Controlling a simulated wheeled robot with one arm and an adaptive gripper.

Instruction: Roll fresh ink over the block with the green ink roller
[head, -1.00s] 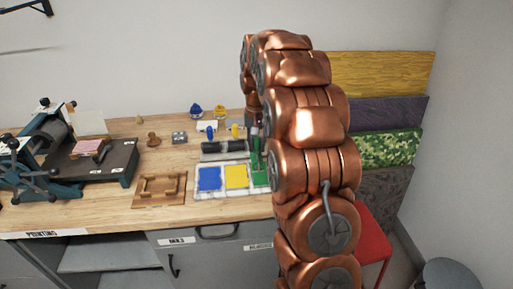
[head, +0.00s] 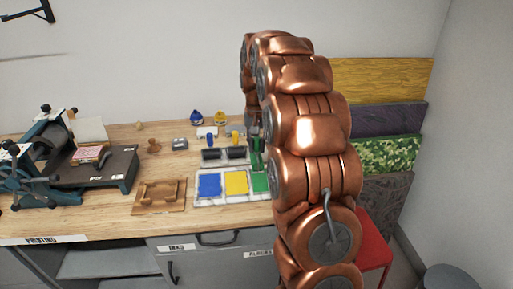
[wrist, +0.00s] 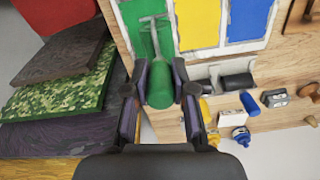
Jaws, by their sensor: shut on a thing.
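The green ink roller (wrist: 160,88) is held between the fingers of my gripper (wrist: 161,76) in the wrist view. Its head lies at or over the green ink patch (wrist: 132,18); I cannot tell whether it touches. In the head view, the roller (head: 257,153) shows as a green upright piece beside my arm, by the green patch (head: 260,184); my arm hides most of the gripper. A carved brown wooden block (head: 160,194) lies flat on the bench, left of the ink tray. A pinkish block (head: 90,153) lies on the press bed; I cannot tell which block is the task's.
The ink tray (head: 215,199) also holds blue and yellow patches. The press (head: 45,165) stands at the left. Coloured boards (head: 385,153) and a red stool (head: 374,245) are at the right.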

